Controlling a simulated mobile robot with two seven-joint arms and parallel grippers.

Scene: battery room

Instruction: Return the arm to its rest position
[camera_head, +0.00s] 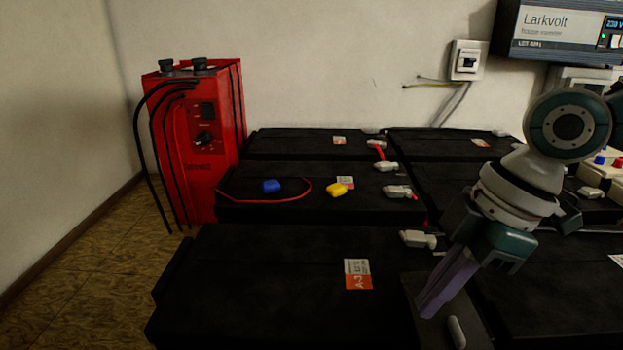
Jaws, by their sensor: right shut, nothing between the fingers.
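My right arm comes in from the right, and its right gripper (432,302) points down and to the left. The purple fingers are shut with nothing between them. The fingertips are over the right end of the front black battery (255,290), close to a dark block with a pale handle-like piece (456,331). I cannot tell whether they touch it. My left gripper is not in view.
A red charger (215,150) with black leads stands at left. A blue cap (271,186), a yellow cap (336,189) and a red cable (265,200) lie on a middle battery. Grey connectors (418,239) line the batteries' right ends. An inverter (560,35) hangs on the wall.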

